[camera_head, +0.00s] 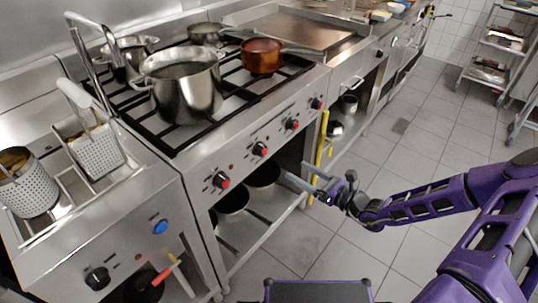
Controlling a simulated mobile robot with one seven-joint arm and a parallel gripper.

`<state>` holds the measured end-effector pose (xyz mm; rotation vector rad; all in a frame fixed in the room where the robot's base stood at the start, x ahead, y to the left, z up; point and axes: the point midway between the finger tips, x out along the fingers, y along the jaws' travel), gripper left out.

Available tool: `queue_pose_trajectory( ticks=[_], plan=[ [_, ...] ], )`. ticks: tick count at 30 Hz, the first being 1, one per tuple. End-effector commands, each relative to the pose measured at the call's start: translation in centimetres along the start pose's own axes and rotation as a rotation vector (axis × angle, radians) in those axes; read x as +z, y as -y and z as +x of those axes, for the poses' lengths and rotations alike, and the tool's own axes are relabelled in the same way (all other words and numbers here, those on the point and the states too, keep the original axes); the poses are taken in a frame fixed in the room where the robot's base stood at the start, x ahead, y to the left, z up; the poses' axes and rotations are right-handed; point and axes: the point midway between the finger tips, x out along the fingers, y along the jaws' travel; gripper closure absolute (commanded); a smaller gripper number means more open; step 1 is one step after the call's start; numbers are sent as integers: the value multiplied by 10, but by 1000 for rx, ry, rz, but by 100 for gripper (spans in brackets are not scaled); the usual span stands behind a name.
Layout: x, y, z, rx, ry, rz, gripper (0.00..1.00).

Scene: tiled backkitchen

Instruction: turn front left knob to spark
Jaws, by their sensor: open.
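The stove (185,150) has several red-and-black knobs in a row along its sloped front panel. The leftmost knob (221,180) sits near the stove's left front corner, by the fryer, and is fully visible. Its exact pointer setting is too small to read. The other knobs, such as the second one (260,149), run up to the right. My gripper (296,172) is open and empty, in front of the stove below the knob row. It is to the right of the leftmost knob and apart from it.
A steel pot (182,88) and a copper pan (261,57) stand on the burners. The fryer (125,240) with perforated baskets adjoins at left. Pans (262,172) sit on the shelf below. A yellow bar (321,140) stands upright by the stove's right edge. The tiled floor is clear.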

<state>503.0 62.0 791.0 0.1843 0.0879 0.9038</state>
Motion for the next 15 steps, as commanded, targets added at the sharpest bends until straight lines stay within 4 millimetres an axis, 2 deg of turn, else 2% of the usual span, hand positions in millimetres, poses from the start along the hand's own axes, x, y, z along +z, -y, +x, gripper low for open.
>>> queue_pose_trajectory(
  ticks=[1, 9, 15],
  plan=[
    [-2, -2, 13, 5, 1, 1, 19],
    [-2, -2, 72, 5, -1, 0, 19],
    [-2, -1, 106, 3, 0, -2, 19]
  ],
)
